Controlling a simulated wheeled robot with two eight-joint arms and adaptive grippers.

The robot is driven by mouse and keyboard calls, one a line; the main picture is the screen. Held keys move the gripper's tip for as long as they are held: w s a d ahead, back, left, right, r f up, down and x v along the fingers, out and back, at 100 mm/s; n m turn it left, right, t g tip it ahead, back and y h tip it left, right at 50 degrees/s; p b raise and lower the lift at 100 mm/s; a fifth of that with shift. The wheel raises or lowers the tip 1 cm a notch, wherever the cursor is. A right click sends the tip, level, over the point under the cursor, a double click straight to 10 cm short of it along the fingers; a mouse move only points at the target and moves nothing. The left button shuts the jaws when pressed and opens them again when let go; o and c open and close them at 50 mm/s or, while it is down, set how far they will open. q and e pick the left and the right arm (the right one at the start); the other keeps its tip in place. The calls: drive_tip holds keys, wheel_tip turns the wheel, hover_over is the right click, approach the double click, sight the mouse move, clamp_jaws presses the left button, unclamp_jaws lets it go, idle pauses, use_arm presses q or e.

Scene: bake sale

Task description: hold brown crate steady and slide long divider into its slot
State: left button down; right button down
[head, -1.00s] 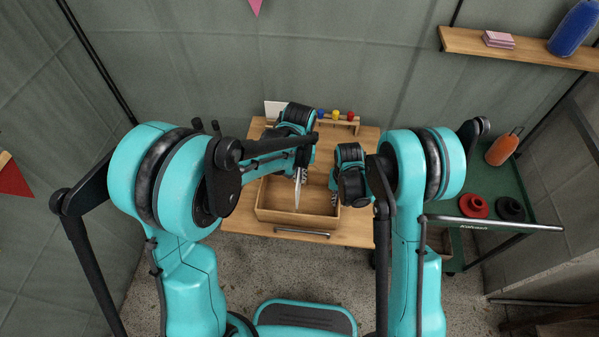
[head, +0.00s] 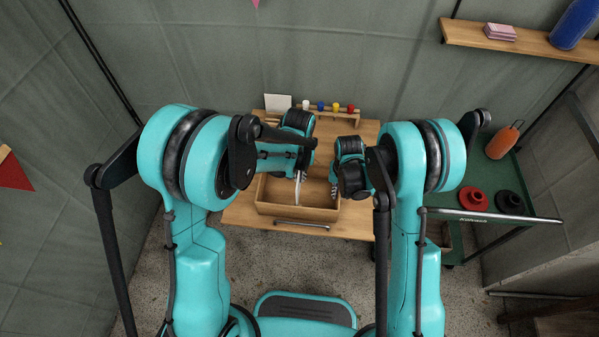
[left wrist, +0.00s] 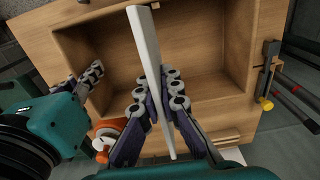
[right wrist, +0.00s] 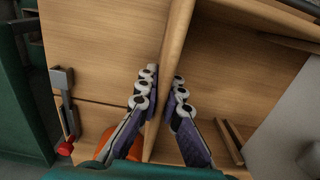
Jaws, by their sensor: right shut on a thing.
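The brown crate (head: 298,212) is an open wooden box on the table. Its inside also shows in the left wrist view (left wrist: 105,50). The long divider (head: 297,191) is a pale thin strip, on edge over the crate's middle. My left gripper (left wrist: 158,88) has its fingers closed on both faces of the divider (left wrist: 149,45), which slants slightly in that view. I cannot tell whether its lower edge is in the slot. My right gripper (right wrist: 164,80) is shut on the crate's right wall (right wrist: 177,35). In the head view, my arms hide part of the crate.
A small rack with coloured pegs (head: 336,113) and a white card (head: 277,103) stand at the table's back. A metal handle (head: 302,226) is on the front edge. A green cart (head: 508,176) stands to the right. Bare tabletop (head: 243,213) shows left of the crate.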

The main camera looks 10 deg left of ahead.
use_arm(q)
drive_tip(key=shift+w+f, duration=0.1)
drive_tip(key=shift+f, duration=2.65)
drive_tip(key=c, duration=1.6)
unclamp_jaws()
drive_tip(key=shift+c, duration=0.2)
drive_tip(key=shift+r, duration=0.1)
drive_tip(key=r, duration=1.1)
drive_tip(key=shift+s+r, duration=0.25)
drive_tip(key=shift+r, duration=0.1)
